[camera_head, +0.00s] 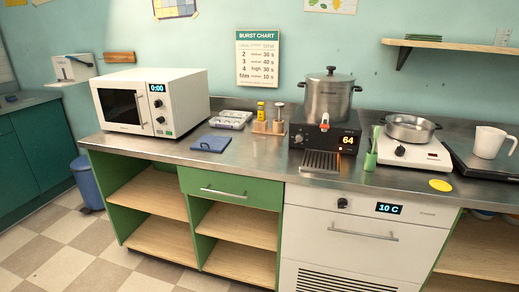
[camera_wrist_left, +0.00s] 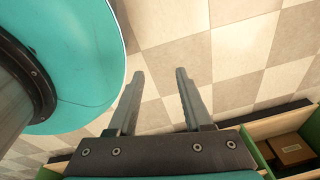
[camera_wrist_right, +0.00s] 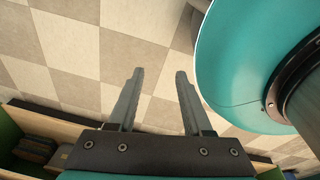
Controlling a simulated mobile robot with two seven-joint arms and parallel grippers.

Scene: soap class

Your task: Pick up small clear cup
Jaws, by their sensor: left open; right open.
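I cannot make out a small clear cup in any view. My left gripper (camera_wrist_left: 158,76) is open and empty in the left wrist view, pointing over the checkered floor. My right gripper (camera_wrist_right: 160,76) is open and empty in the right wrist view, also over the floor. Neither gripper shows in the head view.
The steel counter (camera_head: 265,175) holds a microwave (camera_head: 180,98), blue folded cloth (camera_head: 211,143), pale tray (camera_head: 234,117), steel pot (camera_head: 328,98) on a black heater, shallow pan (camera_head: 409,128) on a white hotplate and white mug (camera_head: 489,142). A yellow disc (camera_head: 440,185) lies near the front edge.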

